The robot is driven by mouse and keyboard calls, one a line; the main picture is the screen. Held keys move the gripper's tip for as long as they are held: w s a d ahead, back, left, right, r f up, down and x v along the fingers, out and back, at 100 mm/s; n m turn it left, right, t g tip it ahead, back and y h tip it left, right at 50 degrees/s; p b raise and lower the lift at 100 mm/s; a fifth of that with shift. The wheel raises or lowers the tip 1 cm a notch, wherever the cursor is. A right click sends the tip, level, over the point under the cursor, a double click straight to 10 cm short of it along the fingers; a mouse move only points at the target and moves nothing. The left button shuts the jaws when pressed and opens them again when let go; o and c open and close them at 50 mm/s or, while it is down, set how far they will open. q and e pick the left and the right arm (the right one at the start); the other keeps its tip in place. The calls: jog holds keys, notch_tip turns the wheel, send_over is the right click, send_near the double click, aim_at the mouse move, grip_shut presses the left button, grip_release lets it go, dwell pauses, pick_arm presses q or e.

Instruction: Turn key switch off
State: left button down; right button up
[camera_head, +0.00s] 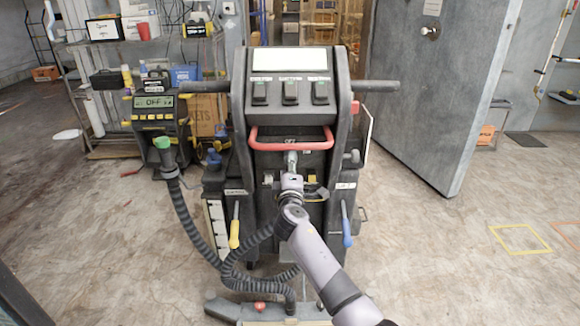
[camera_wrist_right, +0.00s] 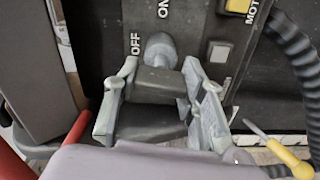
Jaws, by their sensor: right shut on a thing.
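The key switch is on the dark panel of the machine. In the right wrist view its round metal barrel (camera_wrist_right: 160,48) sits beside a white OFF label, with ON further up. A dark grey key handle (camera_wrist_right: 158,90) projects from the barrel towards the camera. My right gripper (camera_wrist_right: 157,78) is shut on this key, one finger on each side. In the head view my right gripper (camera_head: 291,162) reaches the machine's front below the red bar and hides the key there. Whether the key points at OFF or ON I cannot tell. My left gripper is not in view.
The machine (camera_head: 240,90) has a red bar (camera_head: 290,146) just above the gripper and side handles. A ribbed hose (camera_head: 185,215) hangs at its left. A shelf (camera_head: 140,60) stands at back left, an open grey door (camera_head: 440,90) at right.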

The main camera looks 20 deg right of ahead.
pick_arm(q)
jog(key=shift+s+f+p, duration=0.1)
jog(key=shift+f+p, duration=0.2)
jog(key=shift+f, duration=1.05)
pick_arm(e)
jog(key=shift+r+n, duration=0.1)
jog(key=shift+n, duration=0.9)
jog(key=shift+a, duration=0.1)
jog(key=o, duration=1.2)
jog(key=shift+c, duration=0.2)
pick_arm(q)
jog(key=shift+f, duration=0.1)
pick_arm(e)
jog(key=shift+s, duration=0.1)
jog(key=v, duration=1.1)
jog(key=shift+s, duration=0.35)
jog(key=shift+a, duration=0.1)
